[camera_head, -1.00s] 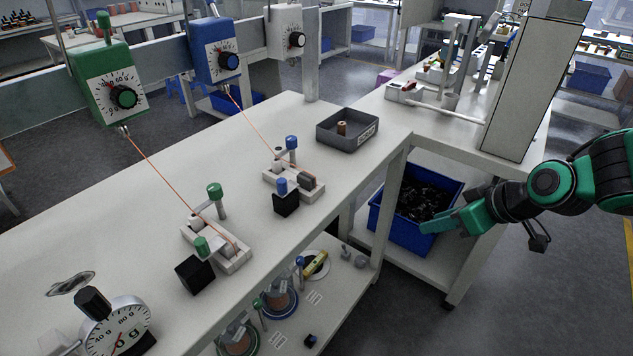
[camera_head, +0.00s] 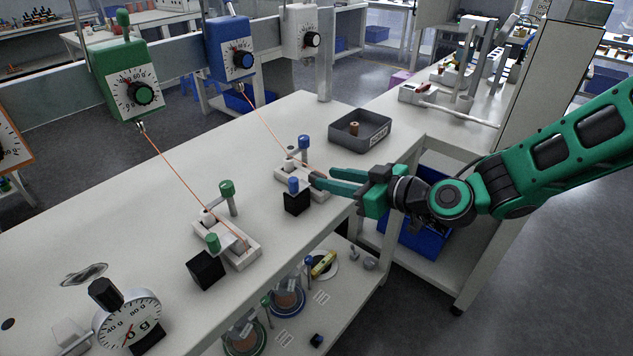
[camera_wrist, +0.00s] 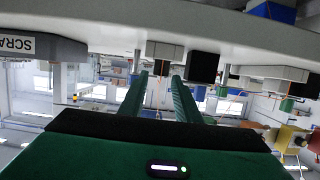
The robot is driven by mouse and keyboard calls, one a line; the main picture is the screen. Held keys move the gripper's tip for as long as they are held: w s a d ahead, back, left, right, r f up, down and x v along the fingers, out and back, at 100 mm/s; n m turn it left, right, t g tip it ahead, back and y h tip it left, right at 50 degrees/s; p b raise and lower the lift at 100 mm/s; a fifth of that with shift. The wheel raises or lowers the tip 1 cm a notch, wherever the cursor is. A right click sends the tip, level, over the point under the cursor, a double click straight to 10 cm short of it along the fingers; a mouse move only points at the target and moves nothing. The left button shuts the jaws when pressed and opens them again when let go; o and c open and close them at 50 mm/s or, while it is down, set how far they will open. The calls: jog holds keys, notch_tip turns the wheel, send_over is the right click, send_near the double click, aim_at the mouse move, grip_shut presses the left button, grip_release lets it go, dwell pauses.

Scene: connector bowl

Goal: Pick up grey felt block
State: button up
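The grey felt block (camera_head: 317,178) is a small dark grey block at the right end of the far white fixture (camera_head: 290,168) on the bench. My gripper's fingertips partly hide it in the head view. My gripper (camera_head: 326,179) reaches in from the right, low over the bench edge, with its two green fingers apart. In the wrist view, which is upside down, a grey-brown block that looks like the felt block (camera_wrist: 164,52) shows ahead, between the open fingertips (camera_wrist: 159,75). Nothing is held. I cannot tell whether the fingers touch the block.
A black block with a blue knob (camera_head: 297,203) stands just in front of the fixture. A grey scrap tray (camera_head: 372,141) sits behind my gripper. A nearer white fixture (camera_head: 235,250) and a black block (camera_head: 206,270) stand at left. An orange thread (camera_head: 265,122) runs up to the blue dial box (camera_head: 232,50).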

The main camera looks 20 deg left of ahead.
aim_at(322, 175)
jog(key=shift+w+x, duration=0.2)
jog(key=shift+x, duration=2.5)
jog(key=shift+d, duration=0.15)
jog(key=shift+c, duration=0.6)
grip_shut()
